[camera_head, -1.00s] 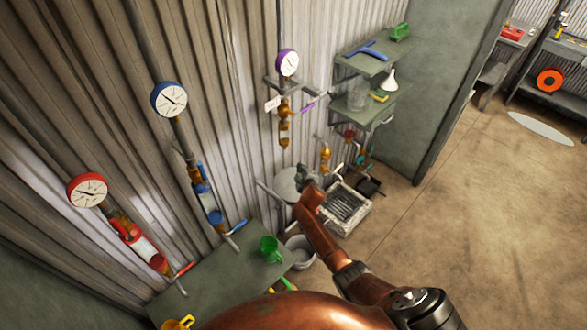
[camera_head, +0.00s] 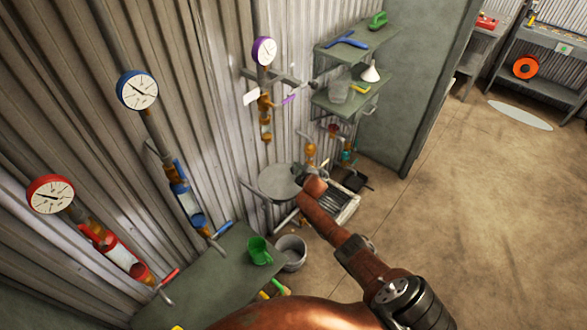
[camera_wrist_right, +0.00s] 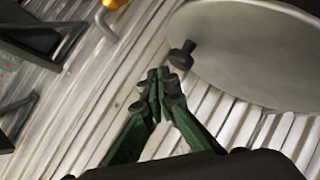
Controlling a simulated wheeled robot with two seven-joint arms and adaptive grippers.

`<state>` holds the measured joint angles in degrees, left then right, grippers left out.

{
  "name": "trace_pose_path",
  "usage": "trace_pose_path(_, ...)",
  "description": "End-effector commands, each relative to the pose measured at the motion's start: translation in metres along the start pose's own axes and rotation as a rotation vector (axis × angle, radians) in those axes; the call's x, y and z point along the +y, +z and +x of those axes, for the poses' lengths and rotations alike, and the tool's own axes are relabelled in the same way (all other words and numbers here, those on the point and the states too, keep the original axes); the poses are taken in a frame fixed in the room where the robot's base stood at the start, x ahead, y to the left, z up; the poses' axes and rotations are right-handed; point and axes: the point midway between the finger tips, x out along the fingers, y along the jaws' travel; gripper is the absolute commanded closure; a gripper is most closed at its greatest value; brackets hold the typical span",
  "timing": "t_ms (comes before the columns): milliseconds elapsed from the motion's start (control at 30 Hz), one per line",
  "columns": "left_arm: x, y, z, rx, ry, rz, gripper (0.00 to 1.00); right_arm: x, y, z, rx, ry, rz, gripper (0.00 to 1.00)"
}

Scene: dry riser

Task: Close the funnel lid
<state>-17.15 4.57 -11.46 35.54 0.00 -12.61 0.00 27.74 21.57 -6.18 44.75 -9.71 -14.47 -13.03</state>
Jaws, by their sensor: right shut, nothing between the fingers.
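A round grey disc (camera_head: 276,183), apparently the funnel lid, is near the corrugated wall in the head view. It fills the upper right of the right wrist view (camera_wrist_right: 250,55), with a dark knob (camera_wrist_right: 183,54) near its left edge. My right gripper (camera_wrist_right: 164,78) is shut and empty. Its fingertips appear just below and left of the knob, with a small visible gap. In the head view it is small and mostly hidden by my right arm, at the disc's right edge. What lies beneath the disc is hidden. My left gripper is not seen.
A slatted white crate (camera_head: 345,205) and a black tray (camera_head: 357,180) are right of the disc. A grey bucket (camera_head: 291,252) and green jug (camera_head: 259,251) are in front. Valve pipes and gauges line the wall. Shelves (camera_head: 352,55) stand behind; open floor is right.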

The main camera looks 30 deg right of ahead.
Motion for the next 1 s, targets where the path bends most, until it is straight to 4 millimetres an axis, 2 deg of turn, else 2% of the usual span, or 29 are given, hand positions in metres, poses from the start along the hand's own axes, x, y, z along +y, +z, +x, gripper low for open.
trace_pose_path(133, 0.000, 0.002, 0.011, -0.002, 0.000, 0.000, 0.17, -0.005, 0.007, 0.007, 0.001, 0.000, -0.001, 1.00)
trace_pose_path(433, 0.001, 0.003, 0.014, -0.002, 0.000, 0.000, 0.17, -0.006, 0.009, 0.010, 0.002, 0.000, -0.001, 1.00)
trace_pose_path(833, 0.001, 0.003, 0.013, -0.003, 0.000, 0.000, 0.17, -0.005, 0.008, 0.009, 0.002, 0.000, -0.001, 1.00)
trace_pose_path(1000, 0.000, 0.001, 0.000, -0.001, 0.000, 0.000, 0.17, 0.005, 0.001, 0.002, 0.002, 0.000, -0.001, 1.00)
